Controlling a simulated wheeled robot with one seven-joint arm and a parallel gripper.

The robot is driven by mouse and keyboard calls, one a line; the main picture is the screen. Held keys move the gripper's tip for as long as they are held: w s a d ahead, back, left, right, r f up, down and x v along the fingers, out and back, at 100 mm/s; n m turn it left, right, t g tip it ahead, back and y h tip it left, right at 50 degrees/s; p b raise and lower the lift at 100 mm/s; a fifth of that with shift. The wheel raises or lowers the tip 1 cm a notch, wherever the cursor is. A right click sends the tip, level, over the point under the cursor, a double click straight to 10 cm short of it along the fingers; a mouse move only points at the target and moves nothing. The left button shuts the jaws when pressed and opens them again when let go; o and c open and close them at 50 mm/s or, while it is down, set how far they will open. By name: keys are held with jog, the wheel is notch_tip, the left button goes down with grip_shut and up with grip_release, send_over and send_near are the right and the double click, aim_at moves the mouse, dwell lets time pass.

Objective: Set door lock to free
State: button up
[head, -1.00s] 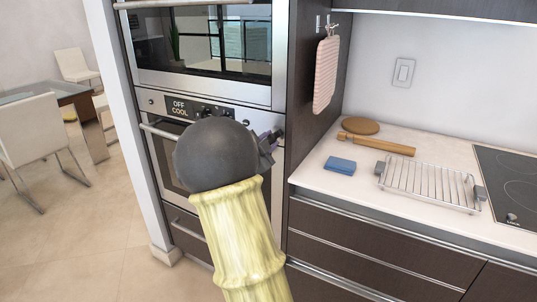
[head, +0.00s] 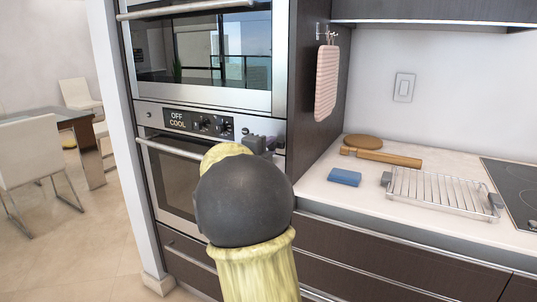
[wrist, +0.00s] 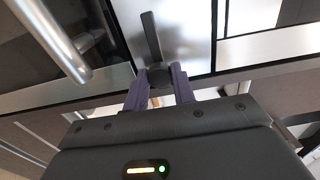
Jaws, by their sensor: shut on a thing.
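The lower oven's steel front panel (head: 150,117) carries a display (head: 177,118) reading "OFF COOL" and two dark knobs to its right. My gripper (head: 266,142) is at the panel's right end, partly hidden behind my arm in the head view. In the wrist view, the purple fingers of my gripper (wrist: 158,76) are shut on the round dark base of the door lock, whose lever (wrist: 151,38) points up and slightly left on the steel panel. The head view does not show the lever clearly.
The oven's bar handle (wrist: 58,38) is close by on the left in the wrist view. The upper oven (head: 200,50) is above.

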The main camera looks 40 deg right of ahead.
dwell(0.4)
jog(key=o, duration=1)
jog(key=p+v, duration=0.1)
jog(key=v, duration=1.6)
jog(key=shift+s+a+f, duration=0.1)
jog(key=shift+s+a, duration=0.05)
jog(key=shift+a, duration=0.05)
